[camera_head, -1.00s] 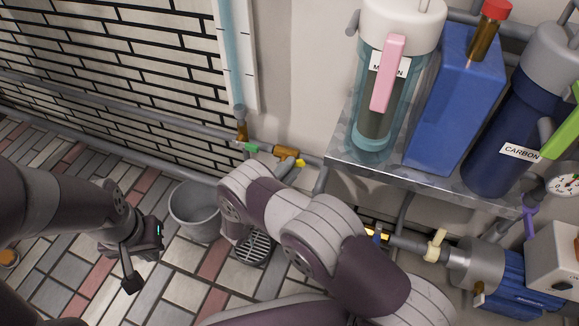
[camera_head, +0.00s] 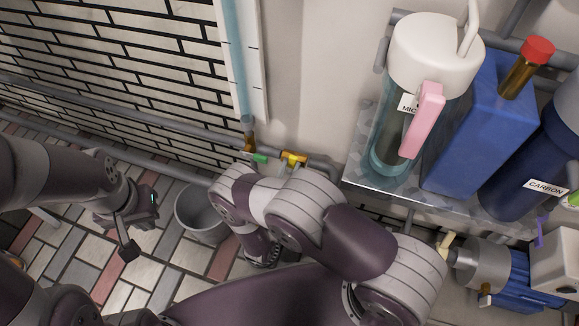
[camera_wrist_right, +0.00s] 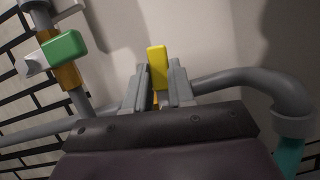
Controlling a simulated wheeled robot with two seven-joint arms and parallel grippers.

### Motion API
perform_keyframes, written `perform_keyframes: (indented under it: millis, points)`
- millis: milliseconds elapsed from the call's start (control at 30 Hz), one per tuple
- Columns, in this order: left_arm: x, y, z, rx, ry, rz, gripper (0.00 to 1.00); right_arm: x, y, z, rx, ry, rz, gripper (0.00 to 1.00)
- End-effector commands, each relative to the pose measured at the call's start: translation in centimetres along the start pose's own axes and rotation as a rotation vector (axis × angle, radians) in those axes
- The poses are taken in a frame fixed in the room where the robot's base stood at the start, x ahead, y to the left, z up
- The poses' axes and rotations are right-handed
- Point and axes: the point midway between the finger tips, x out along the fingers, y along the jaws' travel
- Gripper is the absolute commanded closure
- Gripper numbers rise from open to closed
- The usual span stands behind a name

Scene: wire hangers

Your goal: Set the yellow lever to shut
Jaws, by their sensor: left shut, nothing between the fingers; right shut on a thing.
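The yellow lever (camera_head: 293,158) is on a valve in the pipe low on the wall, right of a green lever (camera_head: 259,158). In the right wrist view the yellow lever (camera_wrist_right: 157,68) stands up between the two grey fingers of my right gripper (camera_wrist_right: 157,88), which is shut on it. The lever's lower part and most of the valve are hidden by the gripper. In the head view my right arm hides the right gripper. My left gripper (camera_head: 129,251) is shut and empty, low at the left over the tiled floor.
A grey bucket (camera_head: 203,214) stands on the floor between my arms. A metal shelf (camera_head: 365,190) at the right holds a clear canister with a pink handle (camera_head: 424,120), a blue tank (camera_head: 465,150) and a dark carbon canister. A blue pump is below. A pale yellow handle (camera_head: 446,241) is near it.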

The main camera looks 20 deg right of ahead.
Motion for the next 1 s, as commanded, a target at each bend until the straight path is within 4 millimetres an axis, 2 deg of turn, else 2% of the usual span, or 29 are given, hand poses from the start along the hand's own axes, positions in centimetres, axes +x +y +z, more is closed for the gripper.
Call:
perform_keyframes:
  millis: [333,900,933,1000]
  points:
    - [-1.07,0.0,-0.13,0.0,0.0,0.0,1.0,-0.05,0.43,-0.03,-0.129,0.003,0.055,1.0]
    - [-1.17,0.0,-0.15,0.0,0.0,0.0,1.0,-0.12,0.53,-0.18,-0.155,0.004,0.067,1.0]
    - [-1.17,0.0,-0.15,0.0,0.0,0.0,1.0,-0.12,0.52,-0.18,-0.155,0.004,0.067,0.67]
    - [-1.17,0.0,-0.15,0.0,0.0,0.0,1.0,-0.11,0.52,-0.17,-0.154,0.004,0.067,0.51]
